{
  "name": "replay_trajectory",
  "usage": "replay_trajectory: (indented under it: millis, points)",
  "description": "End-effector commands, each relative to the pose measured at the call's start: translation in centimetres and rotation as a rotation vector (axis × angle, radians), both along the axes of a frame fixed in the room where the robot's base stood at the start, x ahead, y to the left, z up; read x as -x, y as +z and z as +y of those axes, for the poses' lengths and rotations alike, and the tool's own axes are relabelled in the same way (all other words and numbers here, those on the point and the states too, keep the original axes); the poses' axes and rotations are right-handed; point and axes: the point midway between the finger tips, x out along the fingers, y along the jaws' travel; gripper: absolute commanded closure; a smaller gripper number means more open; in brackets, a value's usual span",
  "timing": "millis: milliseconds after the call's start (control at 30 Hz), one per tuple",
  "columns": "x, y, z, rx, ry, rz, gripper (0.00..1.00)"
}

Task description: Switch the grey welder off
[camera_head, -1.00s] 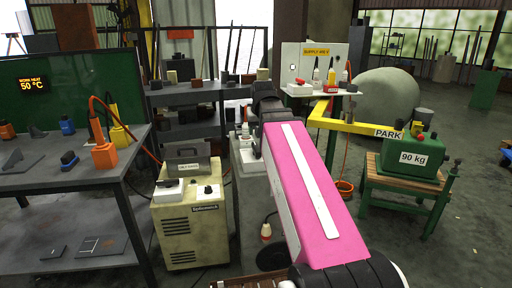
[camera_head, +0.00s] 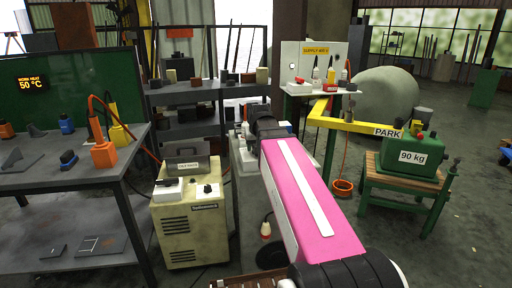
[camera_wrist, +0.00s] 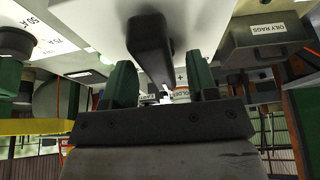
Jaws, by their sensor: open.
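The grey welder (camera_head: 243,168) stands right of the cream machine in the head view, mostly hidden behind my arm. In the wrist view its pale panel (camera_wrist: 95,22) fills the top, with current labels such as 50 A and a round black knob (camera_wrist: 15,42) at the left. A black lever-like handle (camera_wrist: 150,35) sticks out from the panel toward my gripper (camera_wrist: 161,82). The gripper's two green fingertips are apart, and the handle appears in the gap between them. I cannot tell whether they touch it. The gripper itself is hidden in the head view.
The cream machine (camera_head: 190,228) with a white box and a grey oily-rags tin (camera_head: 188,163) stands close on the left. A workbench (camera_head: 60,178) is further left. A yellow beam (camera_head: 350,125) and a green 90 kg weight (camera_head: 412,160) are at right.

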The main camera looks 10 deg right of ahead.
Motion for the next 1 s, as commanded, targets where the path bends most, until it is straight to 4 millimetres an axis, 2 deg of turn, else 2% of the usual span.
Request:
replay_trajectory:
  millis: [333,367,400,500,767,1000]
  points:
    - [-0.11,-0.25,0.0,0.0,0.0,-0.001,0.47]
    - [-0.11,-0.25,0.0,0.0,0.0,-0.001,0.53]
    - [-0.1,-0.25,0.0,0.0,0.0,-0.001,0.66]
    - [-0.1,-0.24,0.0,0.0,0.0,-0.001,0.96]
    - [-0.11,-0.24,-0.02,0.001,0.012,0.0,0.96]
    - [-0.11,-0.22,-0.09,-0.001,0.1,0.0,0.96]
